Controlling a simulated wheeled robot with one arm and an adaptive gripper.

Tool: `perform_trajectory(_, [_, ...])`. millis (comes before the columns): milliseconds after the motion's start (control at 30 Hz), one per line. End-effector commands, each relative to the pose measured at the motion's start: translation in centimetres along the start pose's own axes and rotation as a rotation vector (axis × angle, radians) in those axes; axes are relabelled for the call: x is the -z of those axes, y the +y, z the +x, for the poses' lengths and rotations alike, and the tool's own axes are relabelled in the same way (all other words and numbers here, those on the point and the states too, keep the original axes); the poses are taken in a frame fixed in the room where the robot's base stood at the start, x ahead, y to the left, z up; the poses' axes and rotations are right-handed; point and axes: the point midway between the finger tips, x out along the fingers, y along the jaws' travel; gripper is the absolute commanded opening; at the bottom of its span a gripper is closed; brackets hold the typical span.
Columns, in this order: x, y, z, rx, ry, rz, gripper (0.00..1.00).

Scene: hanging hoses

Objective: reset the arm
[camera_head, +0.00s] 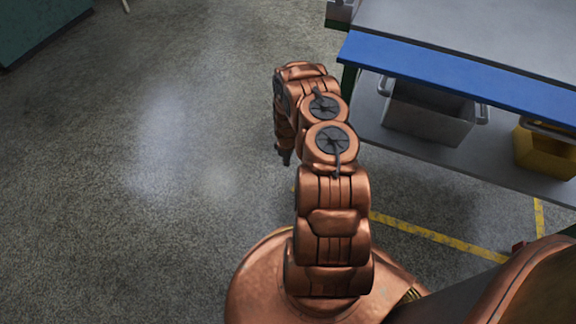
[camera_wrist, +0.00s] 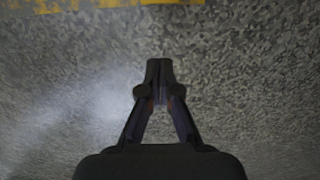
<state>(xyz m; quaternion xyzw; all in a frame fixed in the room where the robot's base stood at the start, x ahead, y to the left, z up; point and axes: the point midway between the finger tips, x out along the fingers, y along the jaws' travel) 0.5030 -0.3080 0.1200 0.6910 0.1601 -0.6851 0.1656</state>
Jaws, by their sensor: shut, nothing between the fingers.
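My copper arm rises from my base in the head view and bends over at its upper joints. My gripper shows in the wrist view (camera_wrist: 159,68), with its fingertips together and nothing between them. It is over bare grey floor (camera_wrist: 250,110). In the head view only a dark part of the arm's end (camera_head: 284,157) shows at the left of the arm, pointing down. The fingers cannot be made out clearly there.
A workbench with a blue front edge (camera_head: 450,80) stands at the right, close to my arm. A grey bin (camera_head: 425,112) and a yellow bin (camera_head: 545,150) sit on its lower shelf. Yellow tape (camera_head: 430,235) marks the floor. The floor at left is clear. A green cabinet (camera_head: 35,25) stands top left.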

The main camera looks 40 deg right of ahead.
Motion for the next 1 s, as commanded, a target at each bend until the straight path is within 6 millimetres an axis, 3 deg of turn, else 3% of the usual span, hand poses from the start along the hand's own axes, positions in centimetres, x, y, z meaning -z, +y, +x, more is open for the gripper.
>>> perform_trajectory(133, [0.1, 0.2, -1.7, -0.002, 0.001, 0.000, 0.00])
perform_trajectory(500, [0.0, 0.2, -2.3, -0.002, 0.001, 0.002, 0.00])
perform_trajectory(633, [0.2, 0.3, -3.8, -0.004, -0.003, 0.005, 0.00])
perform_trajectory(767, [0.6, 0.2, -7.2, -0.004, -0.017, 0.019, 0.00])
perform_trajectory(1000, [1.9, -0.1, -16.3, -0.015, -0.043, 0.061, 0.00])
